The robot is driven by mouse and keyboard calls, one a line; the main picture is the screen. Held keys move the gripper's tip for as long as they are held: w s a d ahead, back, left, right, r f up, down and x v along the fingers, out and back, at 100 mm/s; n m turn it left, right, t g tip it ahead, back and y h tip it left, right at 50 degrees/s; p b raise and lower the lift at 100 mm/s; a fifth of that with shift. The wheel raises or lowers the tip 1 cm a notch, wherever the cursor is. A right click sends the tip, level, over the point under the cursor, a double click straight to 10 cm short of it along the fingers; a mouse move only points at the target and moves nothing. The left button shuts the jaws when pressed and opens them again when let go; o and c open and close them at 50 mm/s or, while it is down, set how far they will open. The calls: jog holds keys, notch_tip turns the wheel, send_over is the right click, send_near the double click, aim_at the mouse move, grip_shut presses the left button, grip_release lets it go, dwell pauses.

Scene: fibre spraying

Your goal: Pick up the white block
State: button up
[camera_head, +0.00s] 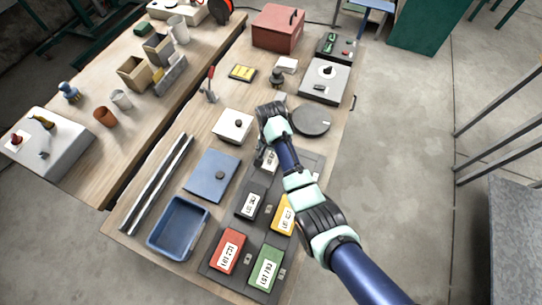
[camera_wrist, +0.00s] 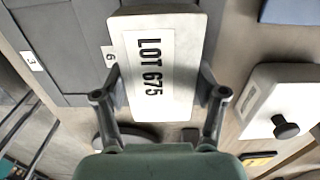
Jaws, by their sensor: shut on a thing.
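The white block (camera_wrist: 178,70), labelled "LOT 675", is between the two fingers of my gripper (camera_wrist: 160,90) in the wrist view. The fingers are shut on its long sides. In the head view the block (camera_head: 271,159) shows only partly, at the far end of the dark grey tray (camera_head: 236,222), with my gripper (camera_head: 265,157) and arm covering the rest. The block overlaps the tray's edge near the label "6" in the wrist view. I cannot tell how far it is above the tray.
A blue bin (camera_head: 151,240), a blue plate (camera_head: 212,174) and a white box with a knob (camera_head: 233,126) are to the left. A dark round disc (camera_head: 312,120) is to the right.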

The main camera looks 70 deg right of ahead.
notch_tip(320, 180, up, 18)
jog(key=p, duration=0.8)
jog(key=shift+f, duration=0.1)
